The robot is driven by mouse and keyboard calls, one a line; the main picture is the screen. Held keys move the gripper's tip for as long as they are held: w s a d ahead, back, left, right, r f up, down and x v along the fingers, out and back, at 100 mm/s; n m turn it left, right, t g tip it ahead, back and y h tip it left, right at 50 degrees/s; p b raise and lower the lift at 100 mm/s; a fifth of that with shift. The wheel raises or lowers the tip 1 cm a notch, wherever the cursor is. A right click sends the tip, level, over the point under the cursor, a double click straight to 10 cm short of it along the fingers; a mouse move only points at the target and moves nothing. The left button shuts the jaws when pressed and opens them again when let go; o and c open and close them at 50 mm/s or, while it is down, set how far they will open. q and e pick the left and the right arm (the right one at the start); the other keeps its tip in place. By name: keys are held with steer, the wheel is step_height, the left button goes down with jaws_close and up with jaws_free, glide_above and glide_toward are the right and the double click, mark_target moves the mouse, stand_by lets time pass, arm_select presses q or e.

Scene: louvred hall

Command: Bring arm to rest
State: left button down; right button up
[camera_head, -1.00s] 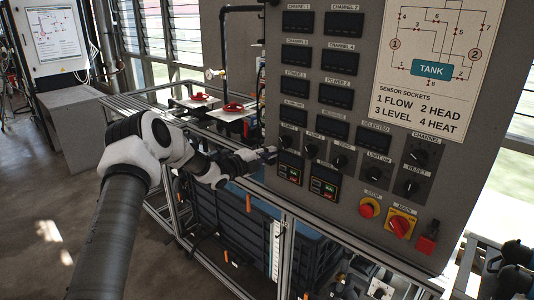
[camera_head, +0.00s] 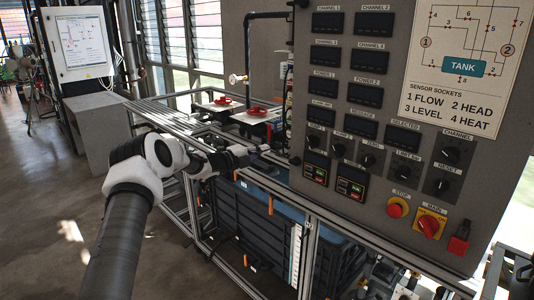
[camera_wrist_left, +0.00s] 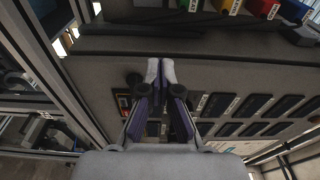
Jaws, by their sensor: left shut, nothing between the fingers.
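My left arm comes in from the lower left in the head view, and its gripper (camera_head: 258,150) is beside the lower left edge of the grey control panel (camera_head: 388,200), above the frame of the bench. In the left wrist view the gripper's two fingers (camera_wrist_left: 160,72) are together with nothing between them, in front of the panel face (camera_wrist_left: 220,78). The panel partly limits the view of the fingertips from the head. My right gripper does not show clearly in either view.
A metal-framed bench (camera_head: 160,117) with red valve handles (camera_head: 257,111) lies behind the gripper. A dark blue tank (camera_head: 250,222) stands beneath. The stop button (camera_head: 398,207) and main switch (camera_head: 430,225) are on the panel. Open floor (camera_head: 50,190) lies left.

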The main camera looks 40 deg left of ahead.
arm_select(q)
steer(key=s+d+f+n+g, duration=0.2)
steer(key=d+f+n, duration=0.3)
steer(key=d+f, duration=0.55)
steer(key=s+d+f+n+g, duration=0.2)
steer(key=d+f+n+g, duration=0.15)
steer(key=d+f, duration=0.7)
steer(key=s+d+f+n+g, duration=0.3)
steer(key=s+d+f+n, duration=0.2)
steer(key=s+d+f, duration=0.35)
steer(key=s+d+f+n+g+y, duration=0.1)
steer(key=s+d+f+n+g, duration=0.15)
steer(key=s, duration=0.45)
steer(key=s+d+f+n+g, duration=0.1)
steer(key=s+d+f, duration=0.15)
steer(key=s, duration=0.35)
steer(key=s+d+f+n+g+y, duration=0.1)
steer(key=s+f+g, duration=0.1)
steer(key=s+f, duration=0.35)
steer(key=s+r+n+g+y, duration=0.1)
steer(key=s+r+n+g, duration=0.1)
steer(key=s, duration=1.5)
steer(key=shift+d+r+n+g+y, duration=0.2)
steer(key=shift+d+n+g+y, duration=0.15)
steer(key=shift+g, duration=0.45)
